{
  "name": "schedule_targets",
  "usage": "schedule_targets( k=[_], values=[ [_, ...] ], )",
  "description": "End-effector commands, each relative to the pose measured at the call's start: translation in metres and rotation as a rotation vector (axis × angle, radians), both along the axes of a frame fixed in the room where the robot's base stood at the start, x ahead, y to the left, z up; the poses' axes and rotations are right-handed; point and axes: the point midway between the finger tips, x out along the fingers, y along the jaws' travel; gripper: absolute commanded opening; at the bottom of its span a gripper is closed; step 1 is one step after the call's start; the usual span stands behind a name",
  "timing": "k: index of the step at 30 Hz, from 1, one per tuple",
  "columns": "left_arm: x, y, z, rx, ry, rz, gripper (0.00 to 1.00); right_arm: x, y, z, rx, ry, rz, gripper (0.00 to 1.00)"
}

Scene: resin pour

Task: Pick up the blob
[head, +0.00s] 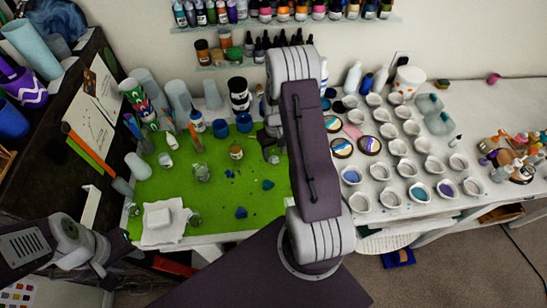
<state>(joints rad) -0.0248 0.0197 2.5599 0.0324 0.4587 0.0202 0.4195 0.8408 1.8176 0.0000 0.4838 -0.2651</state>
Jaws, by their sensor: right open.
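Dark blue blobs lie on the green mat (220,165). One blob (268,184) is near my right arm, and another blob (241,213) is closer to the front edge. Smaller dark bits lie between them. I cannot tell which one the task means. My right gripper (273,157) points down over the mat, a little behind the right-hand blob; it is open and holds nothing that I can see. My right arm hides the mat's right side. My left gripper (98,255) is off the mat at the lower left, and its jaws are unclear.
Clear jars (202,173) and an amber bottle (236,151) stand on the mat. A white block on a cloth (163,222) lies at its front left. Several small white cups (397,147) fill the table at right. Bottle shelves (290,20) line the wall.

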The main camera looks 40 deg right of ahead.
Motion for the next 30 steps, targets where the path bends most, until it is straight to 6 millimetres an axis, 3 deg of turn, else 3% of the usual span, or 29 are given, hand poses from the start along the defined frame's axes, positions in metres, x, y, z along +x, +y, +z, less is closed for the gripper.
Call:
schedule_targets(
  k=[1,6,12,18,30],
  values=[
    [0.0,0.0,0.009,0.0,-0.001,0.0,0.36,-0.002,0.002,-0.005,0.002,0.005,0.0,0.51],
    [0.0,0.0,0.009,0.0,-0.001,0.0,0.36,-0.001,0.001,-0.026,0.0,0.0,0.0,0.51],
    [0.0,0.0,0.008,0.0,0.0,0.0,0.36,0.0,0.001,-0.028,0.0,-0.001,0.0,0.51],
    [0.0,0.0,0.008,0.0,0.0,0.0,0.36,0.0,0.001,-0.028,0.0,-0.001,0.0,0.0],
    [0.0,0.0,0.006,0.0,0.0,0.0,0.36,0.0,0.0,-0.022,-0.001,-0.002,0.0,0.0]
  ],
)
